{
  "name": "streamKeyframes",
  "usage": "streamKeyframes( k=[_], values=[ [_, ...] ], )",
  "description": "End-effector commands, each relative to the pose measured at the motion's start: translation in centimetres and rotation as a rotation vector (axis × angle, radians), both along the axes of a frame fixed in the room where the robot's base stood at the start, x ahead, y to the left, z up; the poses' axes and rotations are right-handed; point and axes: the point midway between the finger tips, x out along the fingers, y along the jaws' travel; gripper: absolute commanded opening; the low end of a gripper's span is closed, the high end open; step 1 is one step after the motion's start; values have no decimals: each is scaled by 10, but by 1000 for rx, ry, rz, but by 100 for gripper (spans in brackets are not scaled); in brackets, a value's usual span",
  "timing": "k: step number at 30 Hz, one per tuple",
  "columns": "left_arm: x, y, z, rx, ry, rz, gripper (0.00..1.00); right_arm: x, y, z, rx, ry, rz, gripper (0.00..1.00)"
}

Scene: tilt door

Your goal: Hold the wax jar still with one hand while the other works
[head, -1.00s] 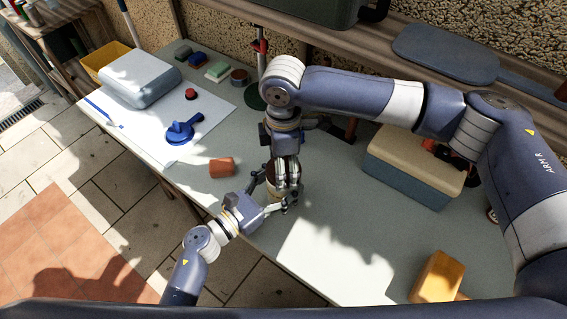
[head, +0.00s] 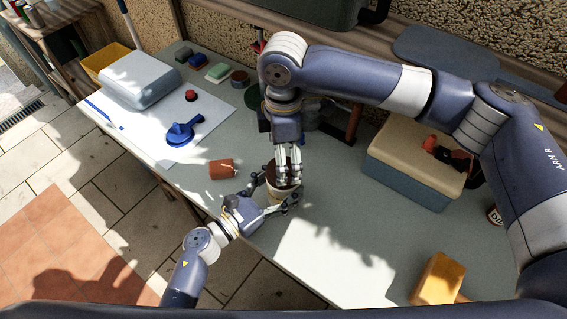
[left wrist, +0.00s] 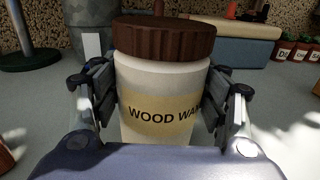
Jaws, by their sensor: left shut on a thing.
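The wax jar (head: 276,196) stands on the workbench near its front edge. It is a pale jar with a dark brown lid. In the left wrist view the jar (left wrist: 158,105) is upright, lid on top, with "WOOD WA" readable on its yellow label. My left gripper (head: 279,191) is shut on the jar's body, one finger on each side, below the lid. My right gripper (head: 289,173) points down from above at the lid, fingers close together. I cannot tell whether it touches the lid. It does not clearly show in the left wrist view.
A terracotta-coloured block (head: 222,169) lies left of the jar. A blue tool (head: 182,133) lies on white paper farther left. A blue box with a cream lid (head: 412,168) stands to the right, and a yellow block (head: 437,278) near the front right. The bench right of the jar is clear.

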Motion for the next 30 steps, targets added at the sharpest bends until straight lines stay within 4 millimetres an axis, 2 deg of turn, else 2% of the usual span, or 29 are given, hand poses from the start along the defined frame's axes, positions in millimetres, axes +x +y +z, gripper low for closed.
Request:
streamKeyframes(
  k=[3, 10, 15, 23, 24, 26, 27, 30],
  values=[
    [0, 0, 0, 1, 1, 0, 1, 1, 1, 28, 1, -3, 2, 90],
    [0, 0, 0, 0, 0, 0, 1, 0, 1, 65, 0, -2, 2, 90],
    [0, 0, 0, 0, 0, 0, 1, 0, 0, 76, -1, 0, 2, 90],
    [0, 0, 0, 0, 0, 0, 1, 0, 0, 76, -1, 0, 1, 90],
    [0, 0, 0, 0, 0, 0, 74, 0, 0, 76, -1, 0, 1, 90],
    [0, 0, 0, 0, 0, 0, 88, 0, 0, 76, -1, 0, 1, 90],
    [0, 0, 0, 0, 0, 0, 91, 0, 0, 76, -1, 0, 1, 90],
    [0, 0, 0, 0, 0, 0, 91, 0, 0, 76, -1, 0, 1, 90]
  ],
)
